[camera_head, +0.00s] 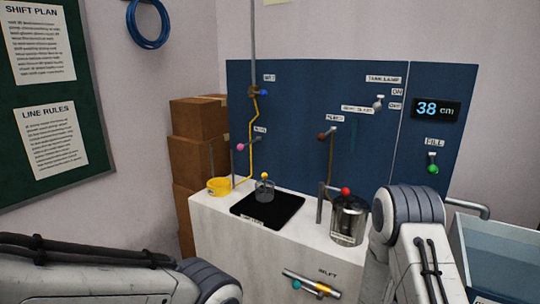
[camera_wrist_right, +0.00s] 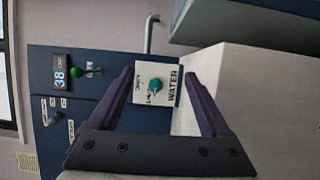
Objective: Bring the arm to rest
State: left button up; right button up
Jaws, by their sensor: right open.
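My right gripper (camera_wrist_right: 158,75) is open in the right wrist view, its two dark fingers spread with nothing between them. Beyond the fingers is a white plate (camera_wrist_right: 169,72) marked WATER with a teal knob (camera_wrist_right: 155,87); I cannot tell how far away it is. In the head view my right arm (camera_head: 408,235) rises at the lower right, and its gripper is hidden or out of frame. My left arm (camera_head: 90,275) lies across the lower left; its gripper is not in view.
A white counter (camera_head: 215,224) carries a yellow ring dish (camera_head: 219,186), a black mat (camera_head: 285,216) with a glass beaker (camera_head: 264,192), and a metal pot (camera_head: 349,222). The blue panel (camera_head: 300,120) behind has valves and a display (camera_head: 436,109) reading 38 cm. A tank (camera_head: 500,255) stands right.

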jog(key=w+a+r+m+t+y, duration=0.1)
jog(key=w+a+y, duration=0.3)
jog(key=a, duration=0.5)
jog(key=w+a+r+y, duration=0.1)
jog(key=a+y, duration=0.4)
jog(key=a, duration=0.3)
jog(key=s+a+r+g+y+p, duration=0.1)
jog(key=s+a+y, duration=0.2)
jog(key=a, duration=0.5)
jog(key=s+a+r+g+y+p, duration=0.1)
jog(key=s+a+r+g+y, duration=0.1)
jog(key=s+a+y, duration=0.35)
jog(key=s+a+r+g, duration=0.2)
jog(key=s+a+g, duration=0.1)
jog(key=s+a, duration=0.5)
jog(key=s+d+r+g+h, duration=0.1)
jog(key=s+d+g, duration=0.1)
jog(key=s, duration=0.7)
jog(key=s+d+r+g+h, duration=0.1)
jog(key=s+r+g, duration=0.1)
jog(key=s, duration=0.8)
jog(key=shift+d+n+g+p, duration=0.4)
jog(key=shift+g, duration=0.4)
